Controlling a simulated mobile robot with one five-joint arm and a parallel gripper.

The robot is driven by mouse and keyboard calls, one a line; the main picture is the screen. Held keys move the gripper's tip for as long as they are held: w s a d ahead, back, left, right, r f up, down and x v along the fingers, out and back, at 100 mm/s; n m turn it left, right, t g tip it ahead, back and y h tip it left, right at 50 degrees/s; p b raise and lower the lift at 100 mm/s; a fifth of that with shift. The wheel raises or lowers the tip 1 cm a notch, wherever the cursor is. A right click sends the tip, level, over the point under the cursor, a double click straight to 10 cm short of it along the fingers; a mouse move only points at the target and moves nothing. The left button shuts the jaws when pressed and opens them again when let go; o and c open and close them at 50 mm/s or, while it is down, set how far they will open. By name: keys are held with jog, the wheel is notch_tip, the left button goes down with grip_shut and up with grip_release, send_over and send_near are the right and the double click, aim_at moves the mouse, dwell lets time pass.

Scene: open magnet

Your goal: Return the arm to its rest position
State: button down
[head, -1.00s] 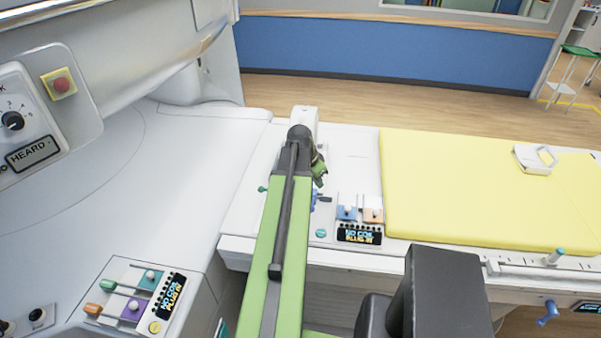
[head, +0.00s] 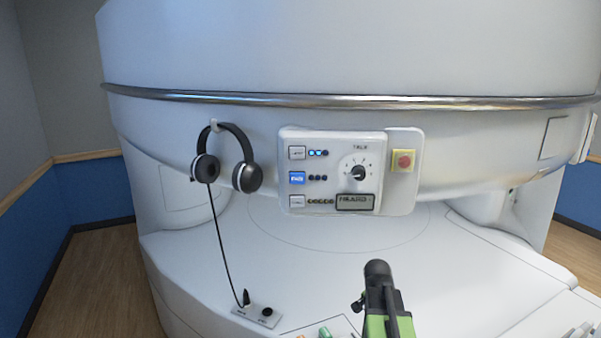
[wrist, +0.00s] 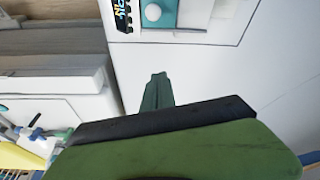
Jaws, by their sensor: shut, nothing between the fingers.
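My arm (head: 388,318), green with a dark end joint, rises from the bottom of the head view, right of centre. Its dark upper end stands in front of the white base of the magnet (head: 330,265). Most of my gripper is hidden or too small to make out there. In the wrist view my gripper (wrist: 157,88) shows as narrow green fingers closed together, with nothing between them. They appear apart from the white surface beyond.
A control panel (head: 348,150) with a dial and a red button (head: 404,161) is on the magnet's upper part. Headphones (head: 228,160) hang left of it, their cable running to a small socket plate (head: 257,315). The white ledge between is mostly clear.

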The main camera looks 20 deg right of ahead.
jog(key=w+a+f+n+y+b, duration=0.1)
jog(key=w+a+n, duration=0.15)
jog(key=a, duration=0.85)
jog(key=w+a+f+n, duration=0.1)
jog(key=a+n, duration=0.3)
jog(key=a, duration=0.7)
jog(key=s+a+n+g+y, duration=0.1)
jog(key=s+a+n, duration=0.3)
jog(key=a+n, duration=0.3)
jog(key=a, duration=0.2)
jog(key=shift+s+a+f+y+b, duration=0.2)
jog(key=shift+a+f+y+b, duration=0.1)
jog(key=shift+a+f+y, duration=0.1)
jog(key=shift+n, duration=0.25)
